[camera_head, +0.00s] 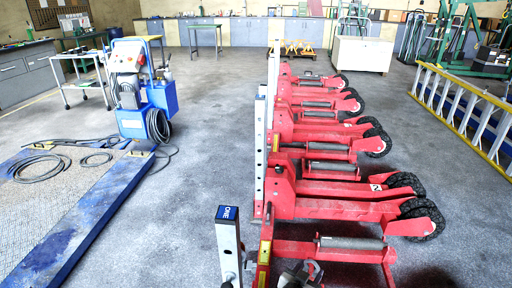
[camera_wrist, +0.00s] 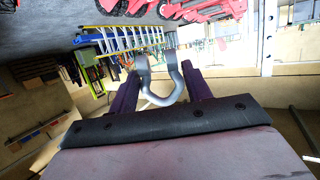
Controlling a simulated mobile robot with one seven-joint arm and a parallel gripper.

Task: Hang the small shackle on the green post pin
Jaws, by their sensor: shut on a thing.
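The small shackle (camera_wrist: 160,101) is a grey metal U in the wrist view, held between the two dark fingers of my gripper (camera_wrist: 160,75). Its bow lies towards the palm and its two ends point away from it. In the head view my gripper (camera_head: 300,274) shows only in part at the bottom edge, just right of the near post. I cannot make out a green post pin in either view.
Red trolley jacks (camera_head: 325,208) with black wheels stand in a row beyond my gripper. A blue ramp (camera_head: 85,225) and a blue pump unit (camera_head: 150,100) are at left. A yellow ladder (camera_head: 465,105) lies at right. Grey floor (camera_head: 190,200) is clear between ramp and jacks.

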